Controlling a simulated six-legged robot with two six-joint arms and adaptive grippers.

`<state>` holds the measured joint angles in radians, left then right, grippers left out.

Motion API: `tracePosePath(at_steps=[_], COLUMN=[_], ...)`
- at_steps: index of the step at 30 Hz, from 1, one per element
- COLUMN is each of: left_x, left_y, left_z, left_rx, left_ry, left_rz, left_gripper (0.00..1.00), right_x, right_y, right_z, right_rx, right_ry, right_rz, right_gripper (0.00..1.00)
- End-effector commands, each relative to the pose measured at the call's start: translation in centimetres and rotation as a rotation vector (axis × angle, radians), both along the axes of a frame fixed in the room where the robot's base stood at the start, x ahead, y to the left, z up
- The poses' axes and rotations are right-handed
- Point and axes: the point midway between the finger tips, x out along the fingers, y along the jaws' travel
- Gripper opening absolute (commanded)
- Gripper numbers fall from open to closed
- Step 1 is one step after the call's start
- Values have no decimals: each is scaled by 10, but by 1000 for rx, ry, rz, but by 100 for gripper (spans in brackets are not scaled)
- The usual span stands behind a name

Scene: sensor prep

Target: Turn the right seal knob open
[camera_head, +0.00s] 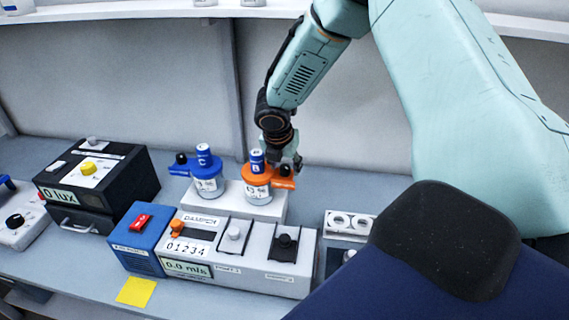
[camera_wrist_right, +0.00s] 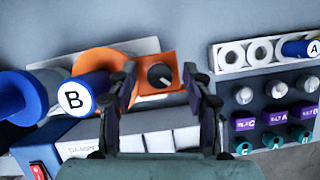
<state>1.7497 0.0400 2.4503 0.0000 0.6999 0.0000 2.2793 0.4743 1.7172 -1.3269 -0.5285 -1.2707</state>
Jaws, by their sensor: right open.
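The orange seal cap (camera_head: 258,176) sits on a white jar with a blue B-marked cylinder (camera_head: 257,161) in its top. Its orange side arm (camera_head: 285,183) points right. In the right wrist view a dark round knob (camera_wrist_right: 160,75) sits on the orange arm (camera_wrist_right: 142,64). My right gripper (camera_head: 290,163) is above this arm, hiding the knob in the head view. In the right wrist view the gripper (camera_wrist_right: 163,80) is open, its fingers apart on either side of the knob; contact cannot be told. My left gripper is out of view.
A blue-capped jar marked C (camera_head: 207,180) with a black knob (camera_head: 181,158) stands left of the orange one. Both are on a white block (camera_head: 233,206). The damper box (camera_head: 290,275) stands in front. A white rack (camera_head: 349,224) is at right.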

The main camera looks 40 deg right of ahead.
Motion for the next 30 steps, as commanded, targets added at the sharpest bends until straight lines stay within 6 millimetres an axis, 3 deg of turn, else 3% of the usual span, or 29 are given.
tracePosePath(at_steps=[2,19,30], left_x=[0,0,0], left_y=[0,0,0], left_z=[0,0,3], left_rx=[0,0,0], left_ry=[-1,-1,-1], left_rz=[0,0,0], left_gripper=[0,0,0], right_x=[1,0,0], right_y=[0,0,0], right_z=[0,0,0], right_rx=[0,-1,-2], right_ry=[0,2,3], right_rz=[0,-1,-48], right_gripper=[48,0,0])
